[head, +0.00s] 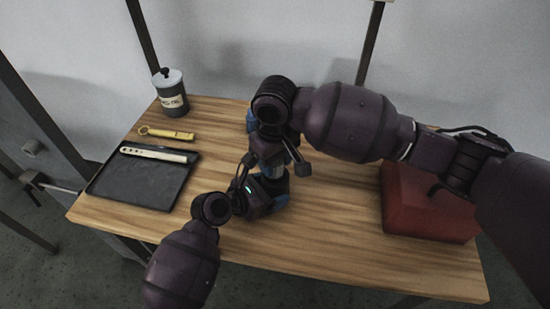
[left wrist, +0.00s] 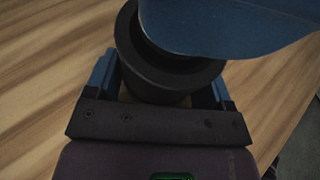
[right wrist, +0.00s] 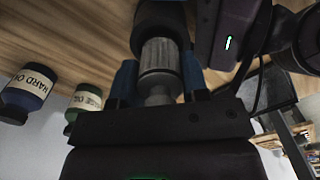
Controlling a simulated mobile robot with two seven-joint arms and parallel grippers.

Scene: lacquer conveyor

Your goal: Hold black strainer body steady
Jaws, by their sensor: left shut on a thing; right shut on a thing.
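The black strainer body (left wrist: 158,78) is a dark round cylinder in the left wrist view. My left gripper (left wrist: 160,92) is shut on it, with one blue finger on each side. In the right wrist view the black body (right wrist: 160,22) adjoins a grey ribbed metal part (right wrist: 158,62). My right gripper (right wrist: 158,80) is shut on this grey part. In the head view my right gripper (head: 264,135) is above my left gripper (head: 272,188), and both hide the parts they hold. A blue finger of my right gripper covers the top of the left wrist view.
A black tray (head: 135,190) on the wooden table (head: 320,255) bears a cream strip with holes (head: 153,153). A red box (head: 430,210) is at right. Two labelled jars (right wrist: 28,90) show in the right wrist view.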

